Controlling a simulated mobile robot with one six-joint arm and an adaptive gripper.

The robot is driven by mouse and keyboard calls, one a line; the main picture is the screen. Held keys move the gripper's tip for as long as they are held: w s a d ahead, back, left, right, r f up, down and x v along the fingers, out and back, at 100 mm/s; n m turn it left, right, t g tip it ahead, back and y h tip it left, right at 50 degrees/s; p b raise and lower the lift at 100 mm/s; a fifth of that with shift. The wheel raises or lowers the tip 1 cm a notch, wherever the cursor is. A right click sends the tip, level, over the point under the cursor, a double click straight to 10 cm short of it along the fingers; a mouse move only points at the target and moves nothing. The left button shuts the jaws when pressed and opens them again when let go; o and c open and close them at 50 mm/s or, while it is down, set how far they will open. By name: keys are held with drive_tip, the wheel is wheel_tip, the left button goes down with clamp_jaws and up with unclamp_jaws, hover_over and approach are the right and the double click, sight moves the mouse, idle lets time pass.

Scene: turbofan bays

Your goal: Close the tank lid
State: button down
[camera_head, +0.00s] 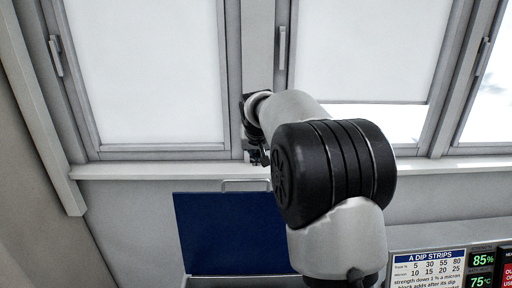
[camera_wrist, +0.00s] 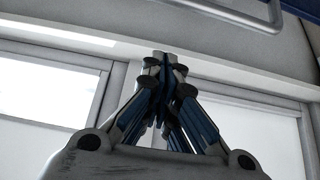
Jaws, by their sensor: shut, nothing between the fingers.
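The tank lid (camera_head: 225,235) stands raised in the head view, a dark blue panel low in the centre with a light bar handle (camera_head: 246,185) along its top edge. In the wrist view the handle (camera_wrist: 225,22) crosses the top right, and a strip of blue (camera_wrist: 303,6) shows in the corner. My gripper (camera_head: 258,157) points down just above the handle, apart from it in the picture. In the wrist view my gripper (camera_wrist: 163,62) has its fingers together and empty. My arm hides part of the lid's right side. The tank's opening is not clearly visible.
Windows (camera_head: 145,75) with pale blinds fill the wall behind, above a white sill (camera_head: 130,170). A sign headed "A DIP STRIPS" (camera_head: 430,265) and a display reading 85% and 75°C (camera_head: 482,270) stand at the lower right. The wall left of the lid is clear.

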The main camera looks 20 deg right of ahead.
drive_tip(key=s+f, duration=0.1)
drive_tip(key=s+a+f, duration=0.1)
drive_tip(key=shift+s+a+f, duration=0.1)
drive_tip(key=shift+s+f, duration=0.15)
drive_tip(key=shift+s, duration=0.05)
drive_tip(key=shift+s+f+b, duration=0.1)
drive_tip(key=shift+s+b, duration=0.05)
drive_tip(key=shift+b, duration=0.15)
